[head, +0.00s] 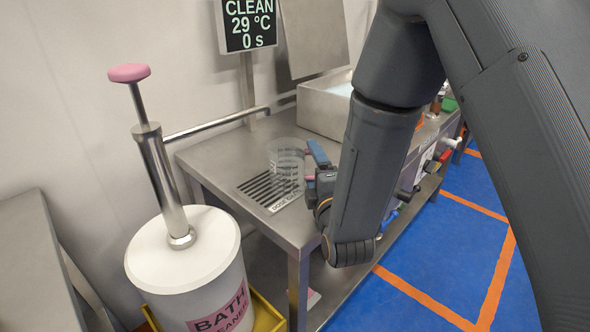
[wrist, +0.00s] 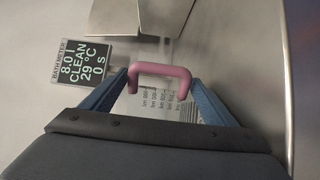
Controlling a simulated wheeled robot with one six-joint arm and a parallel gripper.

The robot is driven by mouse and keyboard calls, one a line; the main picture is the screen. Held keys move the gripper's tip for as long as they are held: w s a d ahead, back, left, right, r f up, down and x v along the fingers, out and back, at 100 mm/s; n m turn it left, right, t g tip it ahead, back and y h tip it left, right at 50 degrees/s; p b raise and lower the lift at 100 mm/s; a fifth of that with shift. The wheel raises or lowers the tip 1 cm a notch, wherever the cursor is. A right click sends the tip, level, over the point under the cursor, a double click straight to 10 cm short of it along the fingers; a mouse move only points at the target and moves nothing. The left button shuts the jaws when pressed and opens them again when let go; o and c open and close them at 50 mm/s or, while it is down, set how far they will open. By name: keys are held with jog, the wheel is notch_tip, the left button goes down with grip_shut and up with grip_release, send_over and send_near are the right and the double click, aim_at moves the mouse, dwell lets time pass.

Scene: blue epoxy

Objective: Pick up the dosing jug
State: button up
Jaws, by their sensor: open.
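The dosing jug (head: 287,160) is a clear, see-through cylinder standing upright on the slotted drain area of the steel table. In the wrist view its pink handle (wrist: 160,70) lies between the fingertips, and its printed scale marks (wrist: 160,101) show behind the handle. My gripper (head: 313,165) is at the right side of the jug in the head view, its blue fingers near the handle. In the wrist view my gripper (wrist: 160,79) is open, with one finger on each side of the handle. Whether either finger touches the handle, I cannot tell.
The steel table (head: 219,161) carries a basin (head: 322,108) behind the jug. A display (head: 248,22) reads CLEAN, 29 °C, 0 s. A white bath cleaner drum (head: 180,262) with a pink-topped pump (head: 150,150) stands at the front left. Blue floor (head: 440,270) lies open at right.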

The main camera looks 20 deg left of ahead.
jog(key=shift+p+x, duration=0.3)
jog(key=shift+x, duration=1.9)
jog(key=shift+w+d, duration=0.1)
jog(key=shift+d, duration=0.05)
jog(key=c, duration=1.1)
jog(key=shift+r, duration=0.2)
jog(key=shift+c, duration=0.2)
